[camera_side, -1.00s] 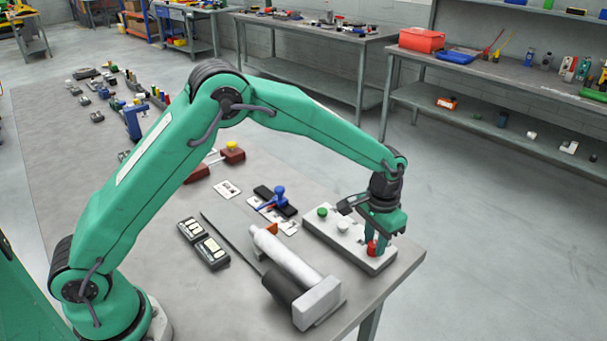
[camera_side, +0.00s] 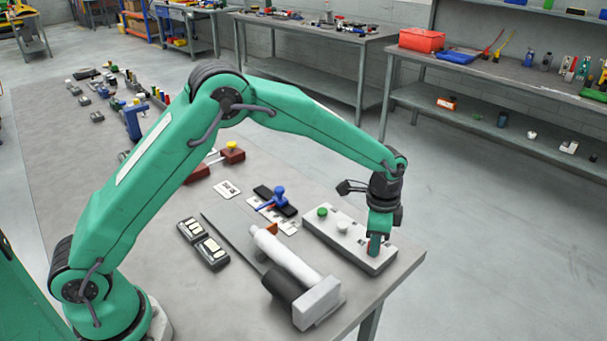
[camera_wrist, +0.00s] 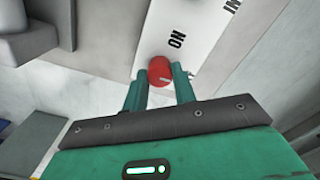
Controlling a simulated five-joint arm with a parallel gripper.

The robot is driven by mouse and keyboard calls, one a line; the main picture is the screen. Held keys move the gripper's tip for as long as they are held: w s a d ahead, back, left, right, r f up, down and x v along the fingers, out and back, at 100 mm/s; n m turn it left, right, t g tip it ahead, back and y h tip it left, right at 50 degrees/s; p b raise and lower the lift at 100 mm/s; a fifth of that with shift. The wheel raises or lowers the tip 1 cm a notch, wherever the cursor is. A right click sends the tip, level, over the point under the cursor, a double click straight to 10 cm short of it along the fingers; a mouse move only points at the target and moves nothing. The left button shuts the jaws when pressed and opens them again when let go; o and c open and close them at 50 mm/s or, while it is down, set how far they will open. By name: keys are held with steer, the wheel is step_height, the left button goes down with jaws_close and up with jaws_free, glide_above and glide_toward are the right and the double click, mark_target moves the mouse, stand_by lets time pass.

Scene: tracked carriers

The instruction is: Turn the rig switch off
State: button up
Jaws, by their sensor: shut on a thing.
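The red switch knob (camera_wrist: 160,70) sits between the two green fingers of my gripper (camera_wrist: 160,88) in the wrist view. A short pale mark shows on the knob, pointing to the right. The lettering ON is upside down on the white panel just beyond it. In the side view my gripper (camera_side: 378,238) points down at the right end of the white switch panel (camera_side: 322,232). It is shut on the red knob (camera_side: 373,250), which is largely hidden by the fingers. The green knob (camera_side: 322,212) and white knob (camera_side: 343,226) stand farther left on the same panel.
A grey-white cylinder assembly (camera_side: 318,302) lies left of the panel. Two dark meter boxes (camera_side: 211,253) and a blue-handled clamp (camera_side: 278,196) are farther left. The bench edge is close to the panel's right end.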

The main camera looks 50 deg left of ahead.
stand_by(0.4)
steer(key=o, duration=1)
steer(key=shift+r, duration=0.15)
step_height(320, 180, up, 7)
steer(key=shift+r, duration=0.3)
